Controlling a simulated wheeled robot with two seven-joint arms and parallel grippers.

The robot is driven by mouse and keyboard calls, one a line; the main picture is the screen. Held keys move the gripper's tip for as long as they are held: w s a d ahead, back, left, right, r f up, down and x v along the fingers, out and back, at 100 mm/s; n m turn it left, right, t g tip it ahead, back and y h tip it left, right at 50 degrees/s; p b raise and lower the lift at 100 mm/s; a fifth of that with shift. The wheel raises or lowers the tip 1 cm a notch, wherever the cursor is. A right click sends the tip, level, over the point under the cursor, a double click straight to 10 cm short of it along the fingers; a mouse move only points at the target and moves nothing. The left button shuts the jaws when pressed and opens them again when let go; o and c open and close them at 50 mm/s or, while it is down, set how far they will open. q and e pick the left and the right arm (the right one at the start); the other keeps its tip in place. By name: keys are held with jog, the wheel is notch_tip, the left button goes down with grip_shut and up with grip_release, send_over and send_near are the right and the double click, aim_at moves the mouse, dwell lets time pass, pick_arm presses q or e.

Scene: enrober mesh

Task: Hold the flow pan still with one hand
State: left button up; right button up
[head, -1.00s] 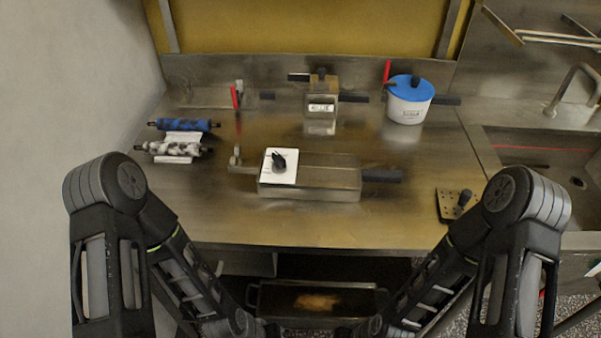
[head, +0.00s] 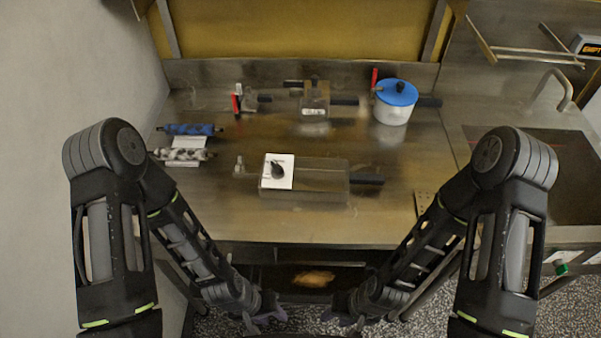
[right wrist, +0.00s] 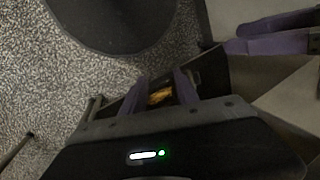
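No pan is labelled, so I cannot tell for sure which is the flow pan. A steel rectangular pan (head: 325,183) with a dark handle at its right stands mid-counter, with a white card and black knob (head: 277,171) at its left. A low dark tray under the counter holds an orange-brown patch (head: 313,279), also seen in the right wrist view (right wrist: 160,95). My left gripper (head: 262,318) and right gripper (head: 343,316) are low in front of the counter, apart from both. The right fingers (right wrist: 160,88) are spread and empty. The left fingers (right wrist: 270,36) also look spread.
A white pot with blue lid (head: 396,102) and a small steel box (head: 315,100) stand at the back. Blue and mottled rollers (head: 187,129) lie at the left. The counter's front strip (head: 300,226) is clear.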

jog(key=shift+c, duration=0.4)
jog(key=shift+c, duration=0.5)
jog(key=w+d+r+g+y, duration=0.15)
jog(key=r+g, duration=0.25)
jog(key=r, duration=0.5)
jog(key=w+r+g, duration=0.2)
jog(key=r+g, duration=0.1)
jog(key=r, duration=0.5)
jog(key=w+a+r+m+t, duration=0.1)
jog(key=w+r+m, duration=0.1)
jog(key=w+m, duration=0.1)
jog(key=w+a+r+m+t, duration=0.1)
jog(key=w+r+m, duration=0.1)
jog(key=w, duration=0.4)
jog(key=w+a+r+m+t+h, duration=0.1)
jog(key=w+r+m+t, duration=0.1)
jog(key=w+m, duration=0.3)
jog(key=shift+r+b, duration=0.3)
jog(key=shift+r, duration=0.1)
jog(key=w+a+r+m+t, duration=0.3)
jog(key=w+r+m, duration=0.3)
jog(key=w, duration=0.2)
jog(key=shift+r, duration=0.2)
